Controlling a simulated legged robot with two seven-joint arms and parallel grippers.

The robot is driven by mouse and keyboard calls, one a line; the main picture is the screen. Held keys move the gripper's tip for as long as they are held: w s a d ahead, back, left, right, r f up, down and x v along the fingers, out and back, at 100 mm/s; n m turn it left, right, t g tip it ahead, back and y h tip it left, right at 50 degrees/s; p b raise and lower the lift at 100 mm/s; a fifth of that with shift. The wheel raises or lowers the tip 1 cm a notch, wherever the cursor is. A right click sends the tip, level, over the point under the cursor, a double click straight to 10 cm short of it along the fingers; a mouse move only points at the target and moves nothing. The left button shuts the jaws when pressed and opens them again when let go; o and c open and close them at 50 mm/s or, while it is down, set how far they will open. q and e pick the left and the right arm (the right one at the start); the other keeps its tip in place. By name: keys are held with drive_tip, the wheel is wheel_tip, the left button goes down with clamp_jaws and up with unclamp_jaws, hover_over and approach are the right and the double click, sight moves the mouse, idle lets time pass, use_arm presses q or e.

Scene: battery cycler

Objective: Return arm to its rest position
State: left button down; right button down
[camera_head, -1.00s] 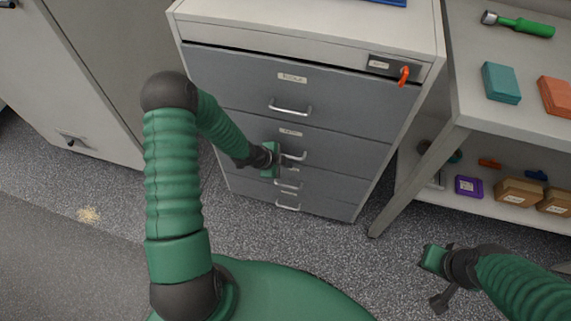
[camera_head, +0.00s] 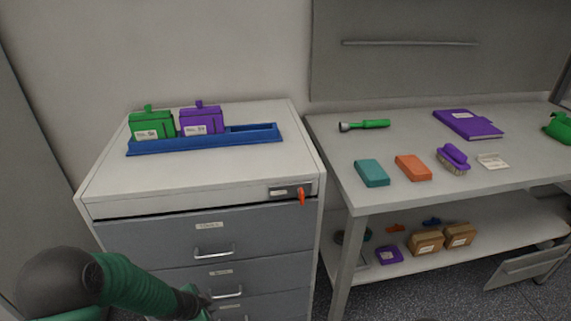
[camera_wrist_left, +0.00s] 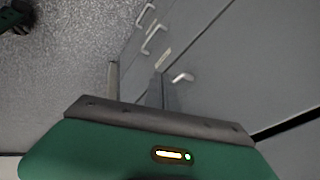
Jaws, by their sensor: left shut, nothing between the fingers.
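My left arm enters the head view at the bottom left, in front of the grey drawer cabinet (camera_head: 150,240). My left gripper (camera_head: 207,301) is by the lower drawer handles, partly cut off by the bottom edge. In the left wrist view the gripper's fingers (camera_wrist_left: 161,92) are shut with nothing between them, pointing along the drawer fronts. Several drawer handles show ahead and beside them. The drawers in sight look shut. My right gripper does not show in the head view.
On the cabinet top, a blue rack (camera_head: 255,137) holds a green battery (camera_head: 151,125) and a purple battery (camera_head: 201,121). An orange key (camera_head: 302,197) sticks out at the cabinet's front. A workbench (camera_head: 330,150) with tools and boxes stands to the right.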

use_arm(q)
drive_tip(key=s+d+r+n+g+y+p, duration=0.1)
drive_tip(key=s+d+r+n+g+p, duration=0.3)
drive_tip(key=s+r+n, duration=0.95)
drive_tip(key=s+d+r+m+t+p, duration=0.1)
drive_tip(key=s+r+m+p, duration=0.1)
drive_tip(key=r+p, duration=1.4)
wheel_tip(320, 180, up, 3)
drive_tip(key=shift+s+f+m, duration=0.15)
drive_tip(key=shift+s+m, duration=0.2)
drive_tip(key=shift+s, duration=0.15)
drive_tip(key=shift+d, duration=0.1)
